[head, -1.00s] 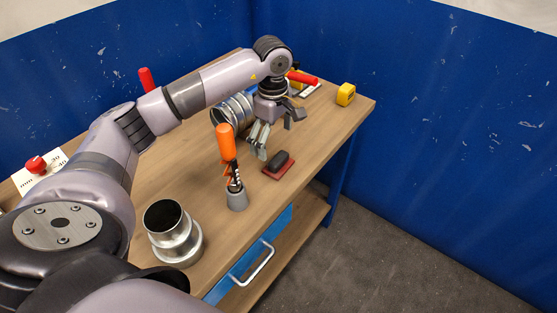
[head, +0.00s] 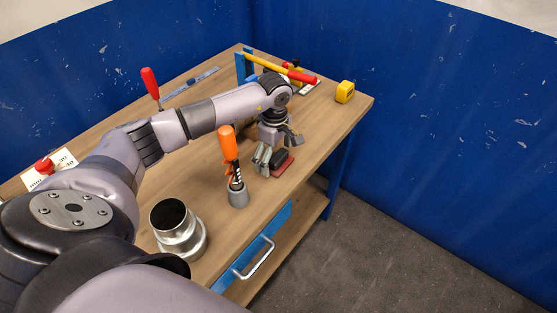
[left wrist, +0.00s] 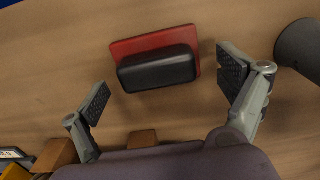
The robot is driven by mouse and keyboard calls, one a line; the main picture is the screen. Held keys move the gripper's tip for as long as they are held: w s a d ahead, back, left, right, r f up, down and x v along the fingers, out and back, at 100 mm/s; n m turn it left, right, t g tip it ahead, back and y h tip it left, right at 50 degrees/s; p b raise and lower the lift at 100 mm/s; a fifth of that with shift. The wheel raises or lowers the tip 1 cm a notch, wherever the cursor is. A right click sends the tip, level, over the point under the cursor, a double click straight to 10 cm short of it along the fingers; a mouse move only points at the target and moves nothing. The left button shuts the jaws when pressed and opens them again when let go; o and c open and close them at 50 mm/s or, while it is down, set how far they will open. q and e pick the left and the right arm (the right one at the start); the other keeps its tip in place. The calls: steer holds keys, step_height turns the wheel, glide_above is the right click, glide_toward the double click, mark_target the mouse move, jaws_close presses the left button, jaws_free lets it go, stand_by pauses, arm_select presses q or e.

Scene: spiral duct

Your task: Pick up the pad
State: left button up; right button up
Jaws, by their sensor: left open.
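The pad (head: 286,168) lies flat on the workbench, a red base with a black block-shaped grip on top. In the left wrist view the pad (left wrist: 156,68) is just ahead of the fingers, its black grip facing me. My left gripper (head: 276,154) is open, low over the bench beside the pad in the head view. In the left wrist view the fingers of my left gripper (left wrist: 166,84) are spread wide, one to each side of the pad, with nothing between them at their bases. The right gripper is not in view.
A metal duct fitting (head: 178,228) stands nearer on the workbench (head: 225,228). A yellow tape measure (head: 345,92) and a yellow bar with a red end (head: 275,66) are behind.

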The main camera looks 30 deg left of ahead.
arm_select(q)
steer(key=shift+s, duration=0.1)
steer(key=c, duration=0.9)
steer(key=shift+f, duration=0.1)
steer(key=c, duration=0.5)
